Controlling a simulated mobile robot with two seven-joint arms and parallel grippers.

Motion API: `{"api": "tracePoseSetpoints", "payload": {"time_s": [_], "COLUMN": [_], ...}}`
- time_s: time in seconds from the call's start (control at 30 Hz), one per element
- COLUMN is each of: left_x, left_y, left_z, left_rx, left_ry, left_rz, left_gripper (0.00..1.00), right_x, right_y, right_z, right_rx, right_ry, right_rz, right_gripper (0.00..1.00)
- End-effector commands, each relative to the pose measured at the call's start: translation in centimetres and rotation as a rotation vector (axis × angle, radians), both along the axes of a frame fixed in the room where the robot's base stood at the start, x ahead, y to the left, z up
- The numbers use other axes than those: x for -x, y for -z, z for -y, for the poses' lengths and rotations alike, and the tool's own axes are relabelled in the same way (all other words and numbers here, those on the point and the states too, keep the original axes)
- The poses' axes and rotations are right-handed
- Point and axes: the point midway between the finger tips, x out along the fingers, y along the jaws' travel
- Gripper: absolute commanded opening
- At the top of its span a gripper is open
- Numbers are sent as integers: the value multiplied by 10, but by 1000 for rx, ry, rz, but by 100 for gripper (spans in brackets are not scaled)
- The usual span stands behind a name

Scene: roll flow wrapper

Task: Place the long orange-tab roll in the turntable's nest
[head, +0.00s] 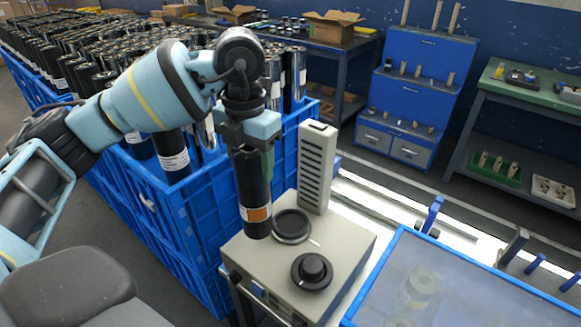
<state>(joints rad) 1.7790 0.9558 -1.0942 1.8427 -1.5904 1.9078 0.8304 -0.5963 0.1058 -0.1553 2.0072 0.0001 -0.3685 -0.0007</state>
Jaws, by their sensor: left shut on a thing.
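My left gripper (249,136) points down and is shut on the top of the orange-tab roll (254,197), a long dark cylinder with an orange label near its lower end. The roll hangs upright over the left part of a beige machine (342,247). A dark ring-shaped nest (292,225) on the machine's top is just right of the roll's lower end. The picture does not settle whether the roll's bottom touches the machine. My right gripper is not in view.
A black round knob (312,270) stands in front of the nest, and a slotted beige column (316,166) rises behind it. Blue crates (205,215) full of dark rolls are at the left. A blue-rimmed clear-topped box (377,281) is at the right.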

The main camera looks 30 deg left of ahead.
Motion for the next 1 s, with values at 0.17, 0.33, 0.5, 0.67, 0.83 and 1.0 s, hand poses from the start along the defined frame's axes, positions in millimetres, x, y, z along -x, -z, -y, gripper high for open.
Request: {"api": "tracePoseSetpoints", "payload": {"time_s": [0.17,0.33,0.5,0.67,0.83,1.0], "left_x": [-33,-57,-70,-73,-76,-80], "left_y": [0,3,5,5,6,19], "left_z": [17,28,34,36,37,39], "left_rx": [1,0,1,1,1,-2], "left_ry": [0,0,0,1,0,1], "left_rz": [5,4,4,4,4,1], "left_gripper": [0,0,0,0,0,0], "right_x": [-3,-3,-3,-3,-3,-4], "right_y": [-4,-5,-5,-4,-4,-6], "right_z": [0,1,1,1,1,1], "right_rx": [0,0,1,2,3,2], "right_ry": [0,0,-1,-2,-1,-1], "right_rz": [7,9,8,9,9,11], "right_gripper": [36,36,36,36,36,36]}}
